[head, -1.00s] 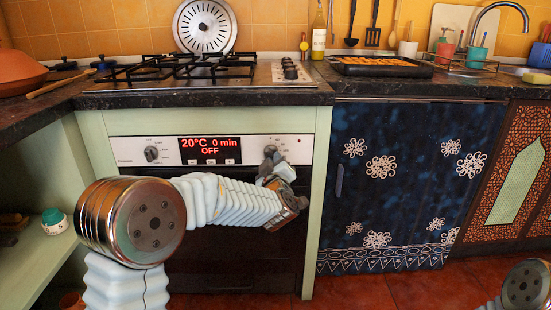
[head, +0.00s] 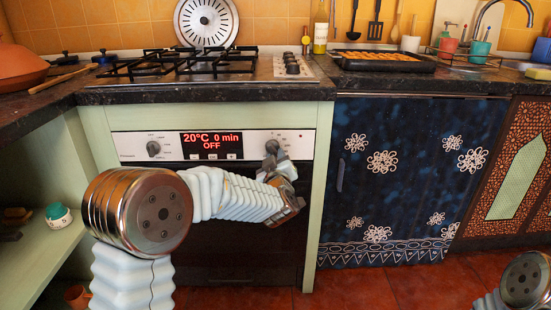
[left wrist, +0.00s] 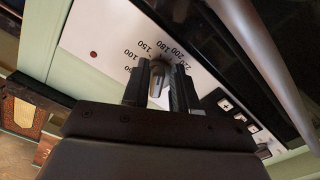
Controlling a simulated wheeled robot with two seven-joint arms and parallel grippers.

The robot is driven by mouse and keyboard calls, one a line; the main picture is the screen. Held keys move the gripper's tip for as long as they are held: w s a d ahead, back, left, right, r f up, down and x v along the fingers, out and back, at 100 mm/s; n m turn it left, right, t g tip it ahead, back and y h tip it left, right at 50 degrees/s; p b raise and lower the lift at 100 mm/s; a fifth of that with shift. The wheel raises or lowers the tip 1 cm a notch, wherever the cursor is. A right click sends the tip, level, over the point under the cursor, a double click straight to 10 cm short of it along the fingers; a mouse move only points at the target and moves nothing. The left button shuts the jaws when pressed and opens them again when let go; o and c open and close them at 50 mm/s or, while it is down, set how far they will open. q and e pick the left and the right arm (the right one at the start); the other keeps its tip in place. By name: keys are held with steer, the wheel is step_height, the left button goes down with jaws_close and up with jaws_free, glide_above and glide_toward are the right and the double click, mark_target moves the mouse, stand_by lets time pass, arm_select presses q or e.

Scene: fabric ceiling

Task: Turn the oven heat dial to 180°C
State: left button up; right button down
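The oven's white control panel (head: 258,147) has a red display (head: 211,145) reading 20°C, 0 min, OFF. The heat dial (head: 272,146) is at the panel's right, partly hidden by my left gripper (head: 277,161). In the left wrist view, the grey dial knob (left wrist: 158,79) sits between the two dark fingertips of my left gripper (left wrist: 158,88). White panel shows in narrow gaps beside the knob, so the fingers look open around it. Printed numbers including 100, 150, 180 and 200 curve around the dial. My right gripper is out of view.
Another knob (head: 153,149) is left of the display. The dark oven door (head: 225,245) is below the panel. The worktop edge (head: 205,94) and gas hob (head: 190,66) are above. A blue patterned curtain (head: 400,180) hangs to the right.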

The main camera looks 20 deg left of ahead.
arm_select(q)
steer(key=shift+o, duration=1)
steer(key=shift+r, duration=0.1)
steer(key=shift+s, duration=0.15)
steer(key=v, duration=1.3)
steer(key=shift+s+b, duration=0.25)
steer(key=shift+b, duration=0.15)
